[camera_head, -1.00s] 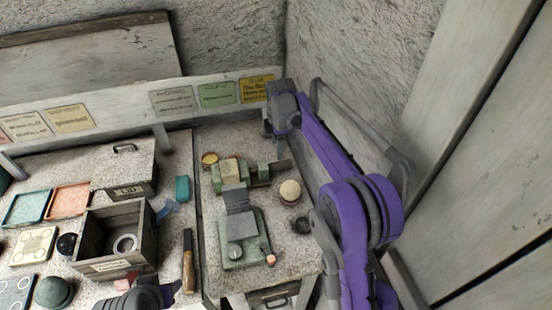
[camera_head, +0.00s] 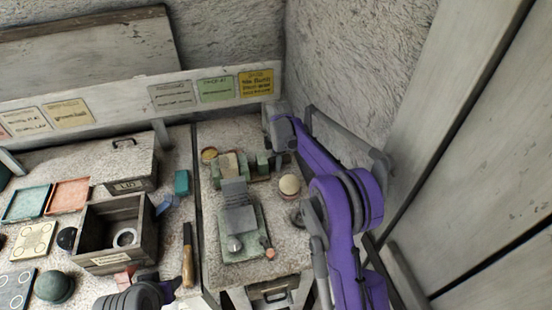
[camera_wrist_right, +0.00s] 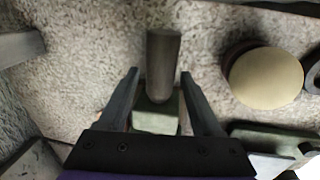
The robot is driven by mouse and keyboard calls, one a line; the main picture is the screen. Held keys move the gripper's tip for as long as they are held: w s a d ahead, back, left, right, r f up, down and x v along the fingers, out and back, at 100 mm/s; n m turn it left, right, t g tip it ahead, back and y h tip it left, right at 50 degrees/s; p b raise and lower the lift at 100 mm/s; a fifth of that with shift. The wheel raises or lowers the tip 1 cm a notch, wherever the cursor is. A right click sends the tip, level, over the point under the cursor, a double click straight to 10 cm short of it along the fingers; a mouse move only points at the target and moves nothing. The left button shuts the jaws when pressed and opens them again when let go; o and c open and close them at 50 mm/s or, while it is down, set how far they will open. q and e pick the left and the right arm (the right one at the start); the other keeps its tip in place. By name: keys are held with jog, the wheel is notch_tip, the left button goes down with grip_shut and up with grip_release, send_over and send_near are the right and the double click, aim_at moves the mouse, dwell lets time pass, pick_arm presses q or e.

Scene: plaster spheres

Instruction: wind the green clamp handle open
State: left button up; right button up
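The green clamp (camera_head: 262,160) lies across the back of the narrow right-hand bench in the head view. My right gripper (camera_head: 279,152) is at its right end, pointing down and partly hidden by my own wrist. In the right wrist view, a grey rounded bar (camera_wrist_right: 163,60), which looks like the clamp's handle, shows between my right gripper's fingers (camera_wrist_right: 159,78). The fingers are open, with a gap on each side of the bar. A green block (camera_wrist_right: 156,117) shows below the bar. My left gripper (camera_head: 168,287) is at the bottom edge, its fingers too small to judge.
A round cream-topped pot (camera_head: 289,186) stands close to the clamp; its top also shows in the wrist view (camera_wrist_right: 266,76). A green-based device with a grey stepped plate (camera_head: 240,215) sits in front. A wooden box (camera_head: 117,260) and a wood-handled tool (camera_head: 188,265) lie left. The rough wall is close on the right.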

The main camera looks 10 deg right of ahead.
grip_shut()
jog(key=shift+s+f+t+b, duration=0.15)
jog(key=shift+s+t+b, duration=0.05)
jog(key=shift+t+b, duration=0.6)
jog(key=shift+s+f+t+b, duration=0.15)
jog(key=shift+t+b, duration=0.4)
jog(key=shift+t, duration=0.35)
pick_arm(q)
notch_tip(320, 180, down, 7)
jog(key=s+b, duration=0.2)
jog(key=shift+s+f+g+b, duration=0.2)
jog(key=shift+s+g+b, duration=0.1)
jog(key=shift+s+b, duration=0.1)
pick_arm(e)
jog(key=shift+s+r+t, duration=0.1)
jog(key=shift+s+t, duration=0.05)
jog(key=shift+t, duration=1.65)
jog(key=shift+o, duration=1)
grip_release()
